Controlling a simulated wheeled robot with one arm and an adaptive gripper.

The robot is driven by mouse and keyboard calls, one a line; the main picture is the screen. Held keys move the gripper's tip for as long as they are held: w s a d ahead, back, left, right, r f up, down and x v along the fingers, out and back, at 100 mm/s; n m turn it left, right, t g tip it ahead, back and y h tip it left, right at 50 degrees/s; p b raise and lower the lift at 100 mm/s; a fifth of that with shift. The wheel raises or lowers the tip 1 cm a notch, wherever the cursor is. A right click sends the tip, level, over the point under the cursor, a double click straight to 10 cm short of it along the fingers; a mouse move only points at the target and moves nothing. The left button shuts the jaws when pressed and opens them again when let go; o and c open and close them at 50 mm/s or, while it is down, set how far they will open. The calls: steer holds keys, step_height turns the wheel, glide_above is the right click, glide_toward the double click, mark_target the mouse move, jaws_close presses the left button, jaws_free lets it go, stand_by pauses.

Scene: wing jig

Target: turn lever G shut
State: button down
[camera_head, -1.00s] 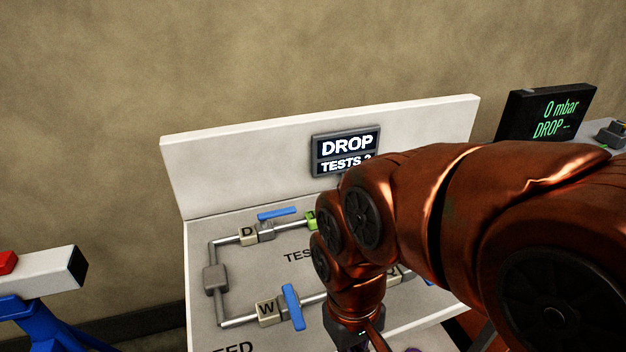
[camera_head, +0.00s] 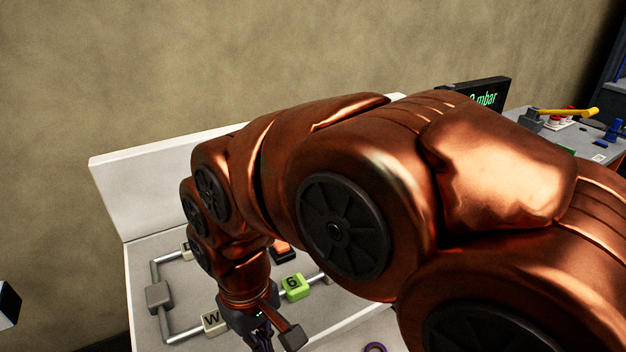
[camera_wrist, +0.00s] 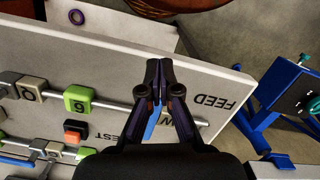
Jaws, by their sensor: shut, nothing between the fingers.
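My gripper (camera_wrist: 153,88) is shut and empty over the pipe panel (camera_wrist: 215,85). A blue lever (camera_wrist: 152,123) shows partly behind the fingers, beside a block marked W (camera_wrist: 178,119); I cannot tell whether they touch it. In the head view my gripper (camera_head: 262,341) is low, right of the W block (camera_head: 213,322). A green block (camera_head: 294,287) on the same pipe reads as 6 or G; it also shows in the wrist view (camera_wrist: 78,99). I see no lever clearly marked G. My arm hides much of the panel in the head view.
An orange and black button (camera_wrist: 75,131) sits between the pipe runs. Another blue lever (camera_wrist: 15,161) is at the lower left of the wrist view. A purple ring (camera_wrist: 77,17) lies beyond the panel's edge. A blue stand (camera_wrist: 262,110) is at right.

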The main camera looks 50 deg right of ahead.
steer(key=w+d+r+m+t+b, duration=0.1)
steer(key=w+d+r+t, duration=0.15)
steer(key=w+d, duration=0.65)
steer(key=w+d+r+t+b, duration=0.1)
steer(key=w+d+r, duration=0.35)
steer(key=w, duration=0.75)
steer(key=w+d+m, duration=0.1)
steer(key=w+d, duration=0.1)
steer(key=d, duration=1.2)
steer(key=w+d+r+m+t+h+b, duration=0.1)
steer(key=w+d, duration=0.2)
steer(key=d, duration=1.1)
steer(key=shift+d+m, duration=0.25)
steer(key=shift+m, duration=0.05)
steer(key=shift+w+f+t, duration=0.1)
steer(key=shift+t, duration=0.15)
steer(key=p+x, duration=0.2)
steer(key=x, duration=0.8)
steer(key=shift+s+a+p, duration=0.15)
steer(key=shift+s+p, duration=0.15)
steer(key=shift+s, duration=0.5)
steer(key=shift+s+a+p, duration=0.15)
steer(key=shift+s, duration=0.4)
steer(key=shift+s+a+p, duration=0.15)
steer(key=shift+s+a, duration=0.05)
steer(key=shift+s, duration=0.35)
